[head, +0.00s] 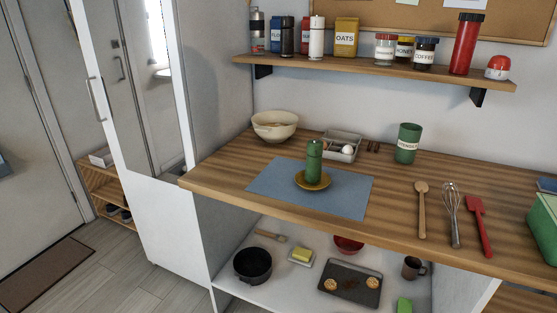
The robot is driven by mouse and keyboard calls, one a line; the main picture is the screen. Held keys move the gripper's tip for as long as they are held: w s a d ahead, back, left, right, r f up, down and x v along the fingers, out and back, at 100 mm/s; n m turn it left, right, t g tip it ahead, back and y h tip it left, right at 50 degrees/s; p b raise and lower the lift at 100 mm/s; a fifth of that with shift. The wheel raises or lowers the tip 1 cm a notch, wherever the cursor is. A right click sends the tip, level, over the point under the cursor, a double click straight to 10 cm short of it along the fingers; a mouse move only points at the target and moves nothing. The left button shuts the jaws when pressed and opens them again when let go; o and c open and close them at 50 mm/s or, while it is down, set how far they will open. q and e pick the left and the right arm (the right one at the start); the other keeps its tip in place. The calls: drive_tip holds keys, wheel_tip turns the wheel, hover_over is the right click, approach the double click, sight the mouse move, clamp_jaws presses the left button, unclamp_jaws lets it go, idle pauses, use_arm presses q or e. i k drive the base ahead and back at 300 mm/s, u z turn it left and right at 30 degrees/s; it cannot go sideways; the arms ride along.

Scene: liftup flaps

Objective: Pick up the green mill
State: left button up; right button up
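The green mill (314,161) stands upright on a small yellow-brown saucer (325,183). The saucer rests on a blue mat (267,181) on the wooden counter. Nothing covers the mill from this side. Neither of my grippers is in the head view.
A cream bowl (274,126), a grey tray (343,146) and a green utensil crock (407,144) stand behind the mat. A wooden spoon (421,210), whisk (453,213) and red spatula (479,226) lie at right. A wall shelf (360,70) with jars overhangs the back. A lower shelf holds a pot (253,265).

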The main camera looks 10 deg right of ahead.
sight(313, 166)
drive_tip(key=u, duration=0.05)
drive_tip(key=i, duration=1.6)
drive_tip(key=z, duration=0.05)
